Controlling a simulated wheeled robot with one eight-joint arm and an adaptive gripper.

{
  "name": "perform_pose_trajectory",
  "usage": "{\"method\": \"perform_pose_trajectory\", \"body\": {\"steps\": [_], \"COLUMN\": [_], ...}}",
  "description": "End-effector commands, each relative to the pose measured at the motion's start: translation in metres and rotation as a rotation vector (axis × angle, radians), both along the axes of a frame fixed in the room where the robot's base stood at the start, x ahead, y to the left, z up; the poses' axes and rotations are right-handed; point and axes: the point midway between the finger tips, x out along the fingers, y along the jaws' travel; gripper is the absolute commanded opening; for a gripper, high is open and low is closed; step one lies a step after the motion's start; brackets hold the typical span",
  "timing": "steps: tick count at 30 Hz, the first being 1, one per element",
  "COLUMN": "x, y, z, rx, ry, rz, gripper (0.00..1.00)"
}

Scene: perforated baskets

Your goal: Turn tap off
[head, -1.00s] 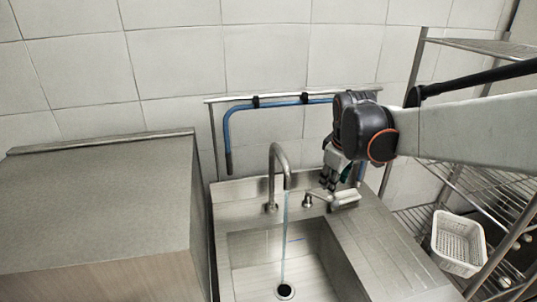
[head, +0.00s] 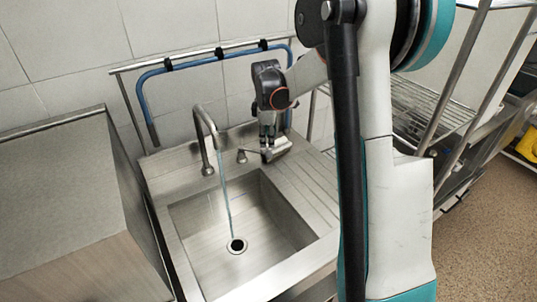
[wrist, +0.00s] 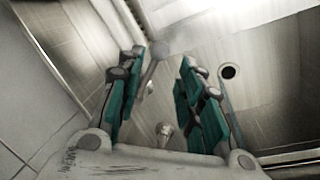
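The tap's curved metal spout (head: 205,127) stands at the back of the sink, and a thin stream of water (head: 226,190) runs from it to the drain (head: 236,245). Right of the spout is the tap's lever base (head: 241,156), with a pale bar reaching right from it (head: 278,149). My gripper (head: 267,152) points down at this bar. In the wrist view, my gripper's green fingers (wrist: 161,58) are apart, with a grey round-ended bar (wrist: 150,72) showing between them, near the left finger. I cannot tell whether they touch.
The steel sink basin (head: 185,215) lies in front of the tap, with a ribbed drainboard (head: 312,185) to its right. A blue hose (head: 148,115) hangs on a rail behind. A cabinet (head: 70,190) stands left, and wire shelving (head: 435,105) stands right.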

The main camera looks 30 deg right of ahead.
Motion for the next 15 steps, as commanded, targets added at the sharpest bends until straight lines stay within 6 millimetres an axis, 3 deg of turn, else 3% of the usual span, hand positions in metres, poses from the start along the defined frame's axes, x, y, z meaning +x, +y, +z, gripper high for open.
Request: {"method": "perform_pose_trajectory", "body": {"steps": [6, 15], "x": [0.007, 0.013], "y": [-0.005, -0.009], "z": [-0.046, -0.080], "rx": [0.000, -0.001], "ry": [0.000, -0.001], "rz": [0.000, 0.000], "gripper": [0.34, 0.34]}}
